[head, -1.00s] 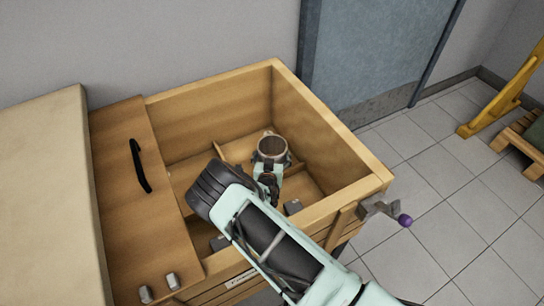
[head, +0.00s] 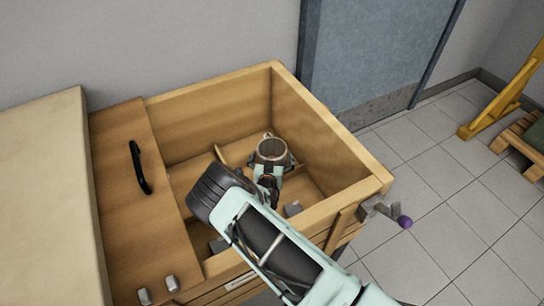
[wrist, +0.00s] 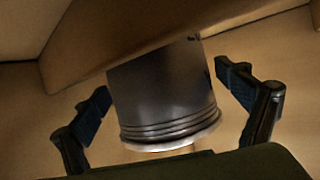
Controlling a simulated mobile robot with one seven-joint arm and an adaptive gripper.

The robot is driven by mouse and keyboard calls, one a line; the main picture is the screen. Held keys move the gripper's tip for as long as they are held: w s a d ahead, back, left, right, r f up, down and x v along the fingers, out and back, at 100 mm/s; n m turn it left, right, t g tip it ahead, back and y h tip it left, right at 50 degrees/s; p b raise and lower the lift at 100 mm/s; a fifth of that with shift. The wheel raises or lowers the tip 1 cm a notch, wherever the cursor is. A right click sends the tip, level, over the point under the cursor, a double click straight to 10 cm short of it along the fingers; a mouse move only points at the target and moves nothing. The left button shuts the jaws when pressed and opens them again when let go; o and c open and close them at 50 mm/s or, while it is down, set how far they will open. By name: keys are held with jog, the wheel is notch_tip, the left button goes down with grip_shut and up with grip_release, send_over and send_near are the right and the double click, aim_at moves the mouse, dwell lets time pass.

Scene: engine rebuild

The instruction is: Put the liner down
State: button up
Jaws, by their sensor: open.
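The liner is a dark grey metal cylinder with an open top, seen inside the wooden crate in the head view (head: 271,149). In the wrist view the liner (wrist: 163,95) shows its ribbed, flanged end towards me. My gripper (wrist: 168,98) is open, with one blue-padded finger on each side of the liner and a visible gap on both sides. In the head view my gripper (head: 273,163) reaches into the crate at the liner. Whether the liner's lower end rests on the crate floor is hidden.
The wooden crate (head: 335,136) has high walls and low inner dividers (head: 218,153). Its lid (head: 118,190) with a black handle (head: 139,167) lies at the left. Small grey blocks (head: 292,209) sit in the crate. A clamp with a purple knob (head: 404,222) sticks out at the right corner.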

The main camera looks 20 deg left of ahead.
jog(key=p+v, duration=0.2)
jog(key=v, duration=1)
jog(key=shift+p, duration=0.4)
